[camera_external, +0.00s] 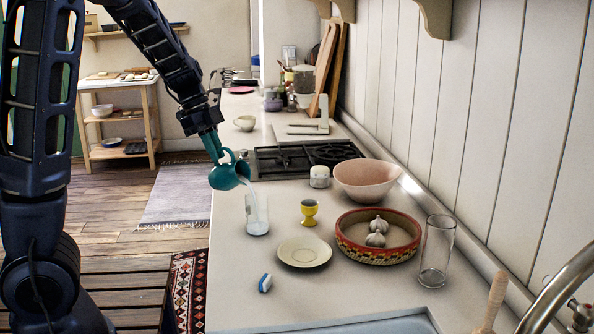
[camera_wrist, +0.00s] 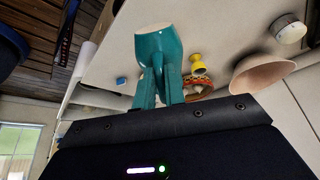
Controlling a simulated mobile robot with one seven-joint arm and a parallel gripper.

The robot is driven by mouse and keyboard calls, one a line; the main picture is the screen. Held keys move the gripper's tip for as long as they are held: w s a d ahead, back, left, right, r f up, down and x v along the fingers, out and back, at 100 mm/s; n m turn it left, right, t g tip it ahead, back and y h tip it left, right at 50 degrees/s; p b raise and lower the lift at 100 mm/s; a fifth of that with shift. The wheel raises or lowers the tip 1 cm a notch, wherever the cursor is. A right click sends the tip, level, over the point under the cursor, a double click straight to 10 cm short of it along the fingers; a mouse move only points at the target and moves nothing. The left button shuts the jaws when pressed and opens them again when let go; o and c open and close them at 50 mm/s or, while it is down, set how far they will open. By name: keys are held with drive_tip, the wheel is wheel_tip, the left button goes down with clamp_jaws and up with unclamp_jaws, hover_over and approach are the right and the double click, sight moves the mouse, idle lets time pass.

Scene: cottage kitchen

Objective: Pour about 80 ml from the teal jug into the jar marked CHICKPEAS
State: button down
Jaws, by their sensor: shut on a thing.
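The teal jug (camera_external: 229,172) is held in the air, tilted with its mouth to the right, over the counter's left side. My gripper (camera_external: 213,148) is shut on the jug's handle side. A pale stream runs from the jug down into a clear glass jar (camera_external: 257,215), which stands upright on the counter with pale liquid in its lower part. I cannot read any CHICKPEAS marking on it. In the wrist view the jug (camera_wrist: 160,55) shows a pale mouth, and the jar cannot be made out.
A yellow egg cup (camera_external: 309,212), a cream saucer (camera_external: 304,252) and a blue-white block (camera_external: 265,283) are near the jar. A patterned dish (camera_external: 376,256) with garlic, a pink bowl (camera_external: 366,181), a small white pot (camera_external: 320,177) and an empty glass (camera_external: 437,250) stand to the right.

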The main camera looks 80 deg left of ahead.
drive_tip(key=shift+w+d+r+g+y, duration=0.25)
drive_tip(key=shift+w+r+g+y, duration=0.15)
drive_tip(key=shift+r+g, duration=0.15)
idle(0.4)
drive_tip(key=shift+w+d, duration=0.15)
drive_tip(key=shift+w, duration=0.05)
drive_tip(key=shift+w+d+g, duration=0.15)
drive_tip(key=shift+w+g, duration=0.05)
drive_tip(key=shift+g, duration=0.05)
drive_tip(key=shift+w+p, duration=0.1)
drive_tip(key=shift+p, duration=0.2)
drive_tip(key=shift+s+a+f+t, duration=0.15)
drive_tip(key=shift+s+a+t, duration=0.3)
drive_tip(key=shift+s, duration=0.3)
drive_tip(key=shift+s+a+f+t+h, duration=0.3)
drive_tip(key=shift+s+f+t+h, duration=0.1)
drive_tip(key=shift+f+t+h, duration=0.25)
drive_tip(key=shift+s+a+f+t+h, duration=0.25)
drive_tip(key=shift+s+f+t+h, duration=0.15)
drive_tip(key=shift+f+t, duration=0.3)
drive_tip(key=shift+s+a+f+t+h+b, duration=0.15)
drive_tip(key=shift+s+a+f+t+h, duration=0.1)
drive_tip(key=shift+f+t+h, duration=0.4)
drive_tip(key=shift+s+a+f+t+h+b, duration=0.1)
drive_tip(key=shift+s+f+t+h+b, duration=0.1)
drive_tip(key=shift+f+t, duration=0.45)
drive_tip(key=shift+f, duration=0.35)
